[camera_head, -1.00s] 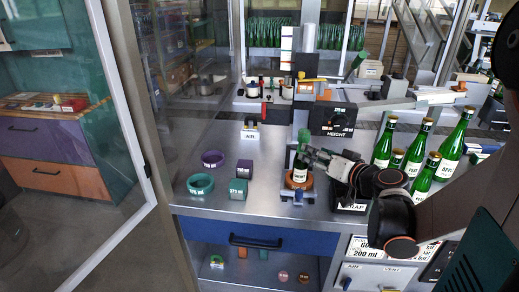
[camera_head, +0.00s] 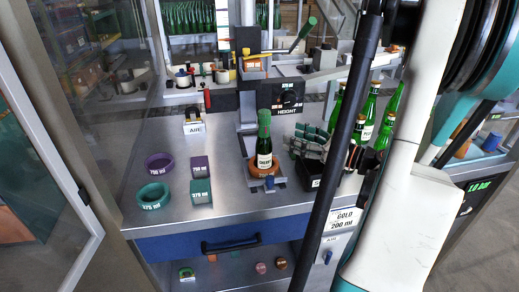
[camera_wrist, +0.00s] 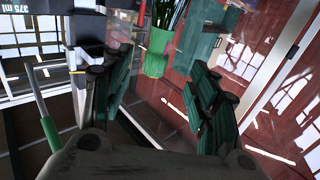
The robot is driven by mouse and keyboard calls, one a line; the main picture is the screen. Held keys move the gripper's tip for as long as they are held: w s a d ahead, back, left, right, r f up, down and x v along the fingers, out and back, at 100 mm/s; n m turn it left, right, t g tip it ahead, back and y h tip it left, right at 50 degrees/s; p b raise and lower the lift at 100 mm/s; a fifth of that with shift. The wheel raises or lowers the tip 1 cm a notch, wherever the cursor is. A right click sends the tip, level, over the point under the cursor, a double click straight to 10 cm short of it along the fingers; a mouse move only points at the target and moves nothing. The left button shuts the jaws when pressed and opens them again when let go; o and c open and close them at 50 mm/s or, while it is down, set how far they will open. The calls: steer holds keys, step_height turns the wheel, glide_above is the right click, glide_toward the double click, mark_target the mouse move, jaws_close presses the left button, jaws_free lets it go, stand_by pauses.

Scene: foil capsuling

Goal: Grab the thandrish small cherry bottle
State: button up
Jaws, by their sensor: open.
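A small green bottle (camera_head: 264,150) with a white label stands upright on a round orange-brown base (camera_head: 264,168) in the head view. Its label is too small to read with certainty. Several taller green bottles (camera_head: 369,105) with white labels and red-gold tops stand at the right, partly hidden by my arm. My gripper (camera_head: 309,142) is just right of the small bottle, apart from it, with a clear gap. In the wrist view my gripper (camera_wrist: 163,88) has its green-padded fingers spread wide with nothing held between them. The small bottle is not recognisable in the wrist view.
A HEIGHT dial box (camera_head: 287,98) stands behind the bottle. A purple ring (camera_head: 158,162), a teal ring (camera_head: 153,195), a purple block (camera_head: 199,167) and a teal block (camera_head: 201,191) lie to the left. The metal bench (camera_head: 225,170) is clear between blocks and base.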

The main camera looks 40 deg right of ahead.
mark_target(268, 130)
steer(key=x, duration=0.6)
steer(key=shift+w+a+b, duration=0.1)
steer(key=shift+b, duration=0.3)
steer(key=x, duration=0.1)
steer(key=b+x, duration=0.1)
steer(key=x, duration=0.2)
steer(key=shift+w+f+b, duration=0.3)
steer(key=shift+f, duration=0.1)
steer(key=shift+w+a, duration=0.1)
steer(key=shift+w, duration=0.3)
steer(key=shift+r, duration=0.1)
jaws_close()
